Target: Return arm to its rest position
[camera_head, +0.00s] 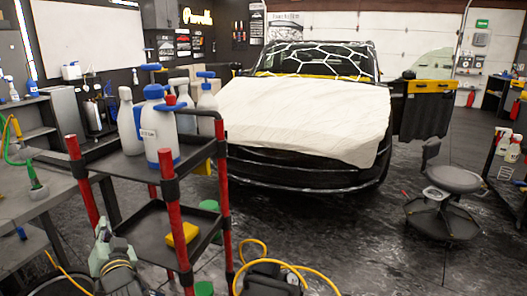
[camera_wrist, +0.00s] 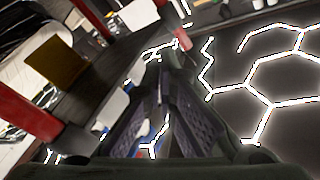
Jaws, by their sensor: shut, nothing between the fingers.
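My gripper (camera_wrist: 160,70) shows in the wrist view as two dark fingers reaching up from the bottom edge. The fingers are shut and hold nothing. The wrist view is tilted, with bright hexagonal light lines at the right and a red post at the left. In the head view I cannot make out my gripper; a pale and dark jointed shape at the bottom left is too cut off to tell.
A black cart with red posts (camera_head: 174,225) stands front left, carrying spray bottles (camera_head: 160,130). A car under a white cover (camera_head: 300,115) is behind it. A grey stool (camera_head: 452,180) stands at the right. Yellow hose (camera_head: 300,268) lies in front; floor between is open.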

